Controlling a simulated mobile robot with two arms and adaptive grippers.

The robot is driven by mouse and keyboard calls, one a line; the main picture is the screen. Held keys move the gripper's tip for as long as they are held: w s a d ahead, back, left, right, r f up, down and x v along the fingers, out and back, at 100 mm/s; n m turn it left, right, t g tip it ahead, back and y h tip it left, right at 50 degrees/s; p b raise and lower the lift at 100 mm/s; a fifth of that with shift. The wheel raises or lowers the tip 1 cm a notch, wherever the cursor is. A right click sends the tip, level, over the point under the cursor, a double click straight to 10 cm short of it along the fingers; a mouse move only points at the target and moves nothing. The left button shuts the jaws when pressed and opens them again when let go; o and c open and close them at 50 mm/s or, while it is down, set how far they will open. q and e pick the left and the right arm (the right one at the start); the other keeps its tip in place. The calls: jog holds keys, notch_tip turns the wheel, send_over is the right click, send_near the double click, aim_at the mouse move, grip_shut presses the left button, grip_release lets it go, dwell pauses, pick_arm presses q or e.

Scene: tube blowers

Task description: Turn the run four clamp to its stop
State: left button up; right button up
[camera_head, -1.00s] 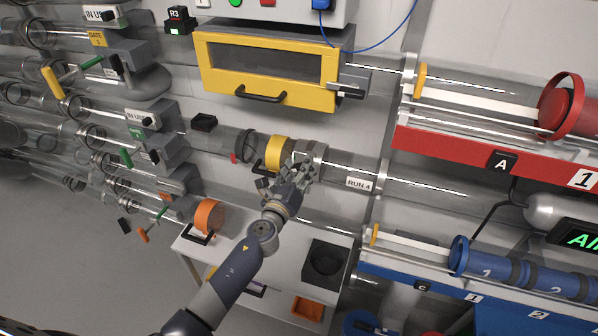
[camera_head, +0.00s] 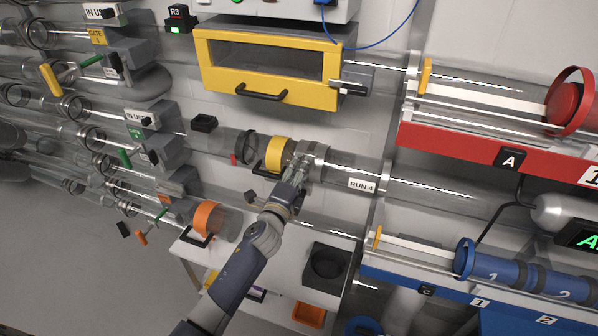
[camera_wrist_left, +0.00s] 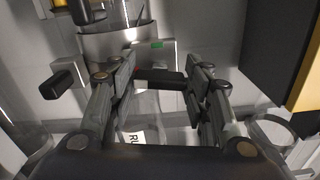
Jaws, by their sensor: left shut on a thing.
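The run four clamp (camera_head: 313,150) is a grey metal band around the clear tube, left of the "RUN 4" label (camera_head: 362,185). My left gripper (camera_head: 300,168) is at the clamp's lower front in the head view. In the left wrist view, the gripper (camera_wrist_left: 162,78) is shut on the clamp's dark handle (camera_wrist_left: 160,75), which lies crosswise between the fingers. A small green mark (camera_wrist_left: 157,44) shows on the grey fitting above it. The fingers partly hide the handle, and the head view hides it too. My right gripper is not in view.
A yellow collar (camera_head: 277,153) sits on the same tube, just left of the clamp. A yellow-framed box (camera_head: 265,72) with a black handle is above. A white bench (camera_head: 280,270) stands below. Red (camera_head: 450,145) and blue (camera_head: 420,282) racks are at the right.

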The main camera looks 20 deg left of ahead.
pick_arm(q)
jog(key=shift+f+n, duration=0.1)
jog(key=shift+n, duration=0.7)
jog(key=o, duration=1.1)
jog(key=shift+c, duration=0.2)
jog(key=shift+s, duration=0.1)
jog(key=s, duration=1.2)
jog(key=shift+a, duration=0.2)
